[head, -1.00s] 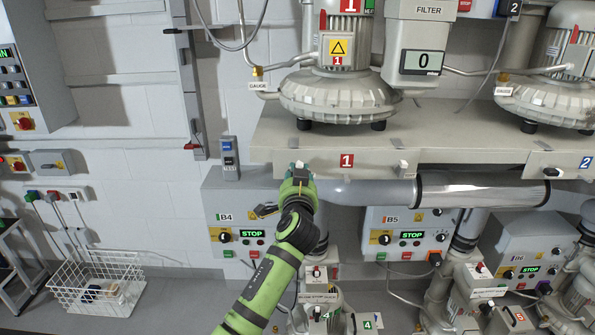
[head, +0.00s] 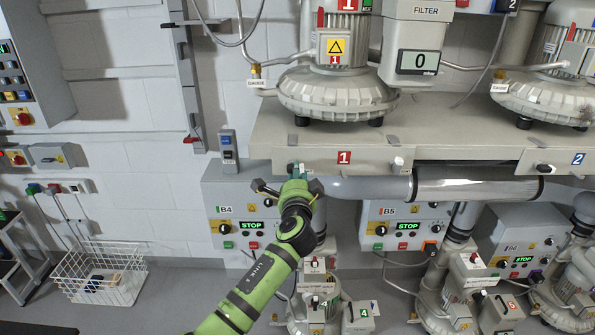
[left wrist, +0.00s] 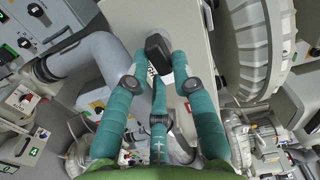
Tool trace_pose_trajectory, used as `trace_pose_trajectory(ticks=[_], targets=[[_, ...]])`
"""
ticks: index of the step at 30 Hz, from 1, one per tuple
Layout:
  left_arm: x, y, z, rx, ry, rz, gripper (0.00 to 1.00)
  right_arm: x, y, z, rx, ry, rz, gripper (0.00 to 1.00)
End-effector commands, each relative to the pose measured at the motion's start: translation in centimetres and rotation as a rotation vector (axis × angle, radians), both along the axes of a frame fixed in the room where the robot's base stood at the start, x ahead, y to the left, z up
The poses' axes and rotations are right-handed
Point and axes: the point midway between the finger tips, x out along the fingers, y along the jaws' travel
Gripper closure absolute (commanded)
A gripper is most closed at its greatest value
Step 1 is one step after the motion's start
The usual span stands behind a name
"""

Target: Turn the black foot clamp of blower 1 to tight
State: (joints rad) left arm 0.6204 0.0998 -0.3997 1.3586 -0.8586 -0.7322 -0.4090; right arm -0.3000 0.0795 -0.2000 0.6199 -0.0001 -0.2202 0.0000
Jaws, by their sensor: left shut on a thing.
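Blower 1 (head: 335,95) stands on the beige shelf, whose front edge (head: 370,160) carries a red 1 label. My left gripper (head: 298,172) is at the left part of this front edge, below the blower. In the left wrist view, a black clamp knob (left wrist: 158,46) sits between the tips of my teal fingers (left wrist: 160,62), with fingers on both sides and one below. The left gripper is shut on it. In the head view the fingers mostly hide the black clamp, so its turn angle cannot be told. My right gripper is not in view.
A white-topped clamp (head: 398,164) sits farther right on the same edge. A horizontal pipe (head: 375,188) and control box B4 (head: 222,225) lie just below the shelf. A small blue-grey switch box (head: 228,145) is on the wall to the left. A wire basket (head: 100,275) stands on the floor.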

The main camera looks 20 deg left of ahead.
Motion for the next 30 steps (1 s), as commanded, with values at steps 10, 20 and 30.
trace_pose_trajectory(ticks=[10, 20, 30], targets=[[-0.01, 0.06, -0.04, 0.100, 0.027, 0.000, 1.00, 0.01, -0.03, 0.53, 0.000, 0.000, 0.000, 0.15], [-0.01, 0.07, -0.09, 0.111, 0.030, 0.001, 1.00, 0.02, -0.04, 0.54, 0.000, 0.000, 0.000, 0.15], [-0.01, 0.07, -0.09, 0.109, 0.029, 0.001, 0.51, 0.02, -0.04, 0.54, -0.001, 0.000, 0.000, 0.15]])
